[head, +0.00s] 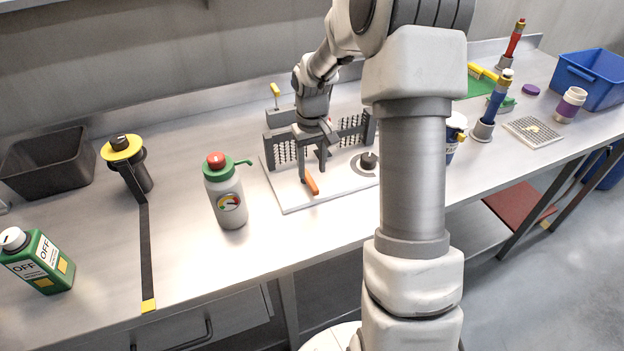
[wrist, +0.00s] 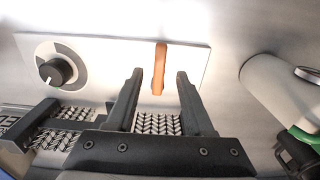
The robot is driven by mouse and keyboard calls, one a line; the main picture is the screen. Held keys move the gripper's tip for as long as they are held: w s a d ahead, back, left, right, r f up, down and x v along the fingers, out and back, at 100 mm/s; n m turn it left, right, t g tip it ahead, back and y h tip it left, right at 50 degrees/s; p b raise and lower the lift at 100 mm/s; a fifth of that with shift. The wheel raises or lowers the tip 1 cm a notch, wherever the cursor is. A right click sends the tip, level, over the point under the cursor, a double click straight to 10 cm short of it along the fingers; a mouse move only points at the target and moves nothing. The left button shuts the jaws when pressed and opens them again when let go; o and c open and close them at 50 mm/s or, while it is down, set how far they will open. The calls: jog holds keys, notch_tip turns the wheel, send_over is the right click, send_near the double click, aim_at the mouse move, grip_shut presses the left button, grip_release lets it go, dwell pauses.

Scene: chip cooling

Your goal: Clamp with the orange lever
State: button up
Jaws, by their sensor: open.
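The orange lever (head: 312,184) stands out at the front edge of a white base plate (head: 290,206) on the metal bench. In the wrist view the lever (wrist: 159,68) is a narrow upright bar, just beyond the tips of my gripper and between the lines of its two fingers. My gripper (wrist: 161,75) is open and empty. In the head view my gripper (head: 312,172) hangs over the plate, close behind the lever. Dark finned racks (head: 350,132) stand on the plate behind it. I cannot tell whether a finger touches the lever.
A black knob (head: 368,160) sits on the plate's right side. A grey bottle with a red cap (head: 225,195) stands close to the left. A yellow-topped handle (head: 275,92) rises behind. A black strap (head: 146,240) lies further left. The bench in front of the plate is clear.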

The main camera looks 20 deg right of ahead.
aim_at(312, 183)
jog(key=shift+f, duration=2.35)
grip_shut()
